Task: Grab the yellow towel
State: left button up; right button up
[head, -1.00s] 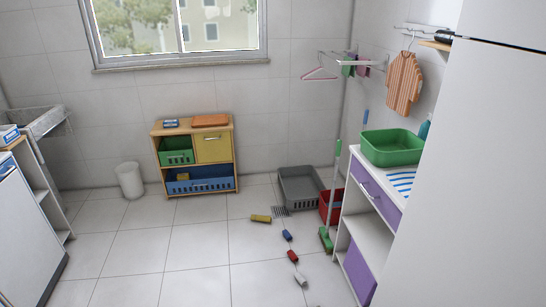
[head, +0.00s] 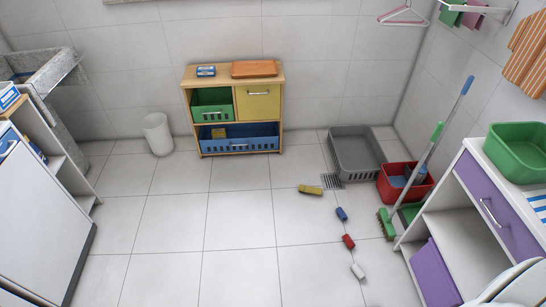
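A small yellow roll-like item (head: 310,190) lies on the tiled floor in the middle of the head view, left of the floor drain; it may be the yellow towel, but it is too small to be sure. Another yellow item (head: 219,133) shows in the blue basket (head: 253,145) on the low shelf of the wooden cabinet. Neither gripper is in view. A white rounded part at the lower right corner seems to be part of my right arm.
Small blue (head: 341,214), red (head: 348,241) and white (head: 358,270) items lie on the floor. A grey tub (head: 358,160), red bucket (head: 396,194), broom and mop stand right, beside the white-purple shelf unit (head: 475,187). A white bin (head: 157,133) stands left.

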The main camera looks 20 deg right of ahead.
aim_at(312, 190)
jog(key=i+z, duration=0.15)
jog(key=i, duration=0.25)
jog(key=i+j+z, duration=0.15)
jog(key=i, duration=0.3)
jog(key=i+j+z, duration=0.2)
jog(key=i, duration=0.2)
jog(key=i+j+z, duration=0.15)
jog(key=i, duration=0.25)
